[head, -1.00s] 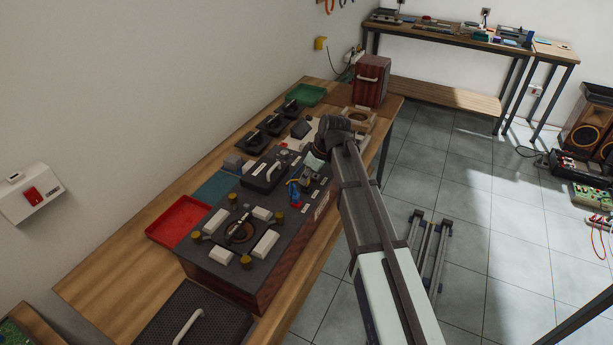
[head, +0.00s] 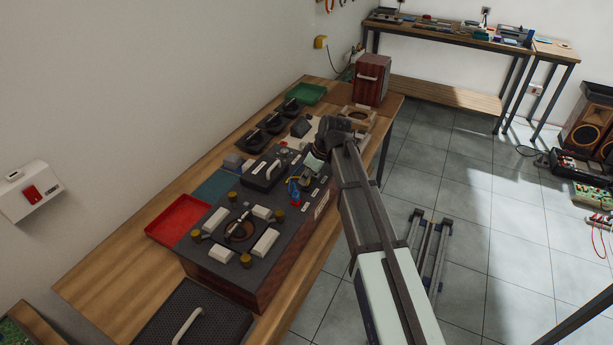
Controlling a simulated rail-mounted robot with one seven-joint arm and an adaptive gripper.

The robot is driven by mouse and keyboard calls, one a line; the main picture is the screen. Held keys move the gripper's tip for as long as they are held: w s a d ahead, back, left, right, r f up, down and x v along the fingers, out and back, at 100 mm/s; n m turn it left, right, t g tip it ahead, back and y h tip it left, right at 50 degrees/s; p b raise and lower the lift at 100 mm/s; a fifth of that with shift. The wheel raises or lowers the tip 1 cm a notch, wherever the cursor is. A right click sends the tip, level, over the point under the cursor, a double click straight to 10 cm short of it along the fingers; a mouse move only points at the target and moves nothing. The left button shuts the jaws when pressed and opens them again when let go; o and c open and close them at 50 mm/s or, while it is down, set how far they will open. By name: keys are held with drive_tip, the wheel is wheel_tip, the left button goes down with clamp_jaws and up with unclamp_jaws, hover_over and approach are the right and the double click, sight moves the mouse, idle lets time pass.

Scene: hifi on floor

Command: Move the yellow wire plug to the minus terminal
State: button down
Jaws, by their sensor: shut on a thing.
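A dark box with a wooden front (head: 275,270) stands on the near part of the wooden bench, with white blocks and brass-coloured knobs on top. My gripper (head: 302,184) is low over the far right part of this box's top, beside small blue and red parts (head: 293,190). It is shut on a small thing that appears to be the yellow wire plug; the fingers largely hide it. The terminals are too small to read, so I cannot tell which is the minus one.
A red tray (head: 178,220) and a blue mat (head: 215,186) lie left of the box. A black device with a white handle (head: 262,171) stands close to my gripper. A dark mesh case (head: 190,325) is in front. A red-brown box (head: 370,80) stands at the far end.

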drive_tip(key=shift+f+b, duration=0.35)
drive_tip(key=shift+f, duration=0.25)
idle(2.3)
drive_tip(key=c, duration=1)
unclamp_jaws()
drive_tip(key=shift+o, duration=0.2)
drive_tip(key=a+p+v, duration=0.1)
drive_tip(key=p+v, duration=0.2)
drive_tip(key=v, duration=1.3)
drive_tip(key=shift+w+a+r, duration=0.25)
drive_tip(key=shift+r, duration=0.45)
